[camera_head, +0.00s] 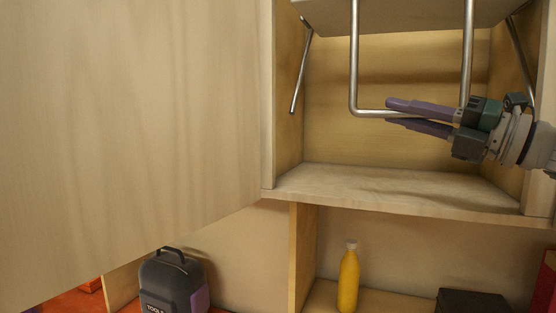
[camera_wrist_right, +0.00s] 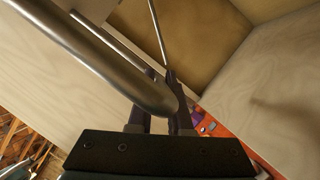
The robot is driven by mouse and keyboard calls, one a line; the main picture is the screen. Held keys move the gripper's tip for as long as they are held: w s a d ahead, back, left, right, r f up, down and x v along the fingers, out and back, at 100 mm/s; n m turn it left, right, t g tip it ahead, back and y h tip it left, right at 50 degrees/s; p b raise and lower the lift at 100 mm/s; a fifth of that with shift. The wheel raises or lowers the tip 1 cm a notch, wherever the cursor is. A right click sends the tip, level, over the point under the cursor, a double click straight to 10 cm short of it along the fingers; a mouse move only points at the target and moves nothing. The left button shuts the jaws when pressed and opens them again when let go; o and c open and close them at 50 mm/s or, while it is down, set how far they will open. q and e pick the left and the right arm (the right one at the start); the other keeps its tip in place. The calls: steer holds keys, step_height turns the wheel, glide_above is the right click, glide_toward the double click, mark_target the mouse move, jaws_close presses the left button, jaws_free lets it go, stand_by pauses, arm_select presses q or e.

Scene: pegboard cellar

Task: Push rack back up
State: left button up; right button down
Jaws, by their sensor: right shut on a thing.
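The pull-down rack (camera_head: 395,14) is a pale wooden shelf at the top of the open cabinet, with a U-shaped metal handle (camera_head: 353,70) hanging below it. Metal side arms (camera_head: 301,70) run at the cabinet's sides. My right gripper (camera_head: 394,112) comes in from the right, its purple fingers shut on the bottom bar of the handle, above the cabinet floor. In the right wrist view the metal handle (camera_wrist_right: 105,62) crosses close in front of the fingers and hides part of them. My left gripper is not in view.
A large wooden door panel (camera_head: 130,110) fills the left. The cabinet floor (camera_head: 390,187) is bare. Below stand a yellow bottle (camera_head: 349,280), a dark box (camera_head: 470,301) and a grey-purple tool case (camera_head: 172,283). A red object (camera_head: 546,280) is at the lower right.

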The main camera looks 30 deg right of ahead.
steer(key=shift+w+d+r, duration=0.4)
steer(key=shift+d+r, duration=0.05)
steer(key=shift+r, duration=0.3)
steer(key=c, duration=0.8)
jaws_free()
steer(key=shift+c, duration=0.2)
steer(key=shift+s, duration=0.1)
